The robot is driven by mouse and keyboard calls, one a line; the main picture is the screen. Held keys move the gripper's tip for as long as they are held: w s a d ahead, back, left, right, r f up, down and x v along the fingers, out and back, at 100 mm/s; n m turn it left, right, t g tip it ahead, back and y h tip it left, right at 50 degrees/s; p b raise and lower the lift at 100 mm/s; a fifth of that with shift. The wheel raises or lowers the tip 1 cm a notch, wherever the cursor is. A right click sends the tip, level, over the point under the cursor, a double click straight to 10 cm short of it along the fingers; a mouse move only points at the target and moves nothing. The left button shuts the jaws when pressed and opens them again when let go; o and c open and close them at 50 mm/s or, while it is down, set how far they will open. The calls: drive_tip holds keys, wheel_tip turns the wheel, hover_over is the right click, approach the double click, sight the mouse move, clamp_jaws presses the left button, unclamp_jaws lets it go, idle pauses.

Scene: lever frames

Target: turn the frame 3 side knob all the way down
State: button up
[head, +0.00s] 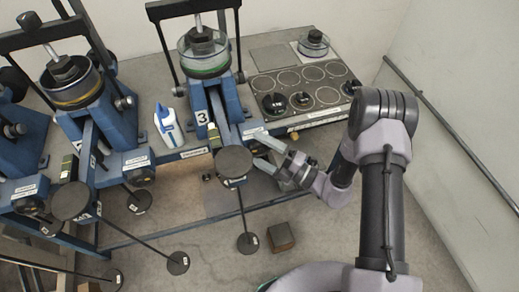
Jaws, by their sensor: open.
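Frame 3 (227,103) is a blue lever stand marked with a "3" plate, at the middle of the bench. A small dark knob (241,77) sits on its right side. Another dark round part, low on its right by a white label, is partly hidden by my gripper; I cannot tell which is the side knob. My gripper (262,152) comes in from the right, its fingers open and pointing left, beside the lower right of frame 3 and close to its round dark pad (234,162). I see nothing between the fingers. Whether they touch anything is unclear.
A second blue frame (88,110) stands left, with another at the far left edge. A white bottle (168,127) stands between frames. A tray of round wells (300,90) lies right of frame 3. A brown block (281,237) is on the floor. A wall rail (450,135) runs right.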

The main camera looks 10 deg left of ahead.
drive_tip(key=c, duration=1.4)
drive_tip(key=shift+r+n+h+p, duration=0.3)
drive_tip(key=shift+r+n+p, duration=0.1)
drive_tip(key=shift+p, duration=0.5)
drive_tip(key=shift+f, duration=0.4)
drive_tip(key=o, duration=1.4)
drive_tip(key=shift+d, duration=0.1)
drive_tip(key=p+v, duration=0.3)
drive_tip(key=v, duration=1.4)
drive_tip(key=shift+d+r, duration=0.2)
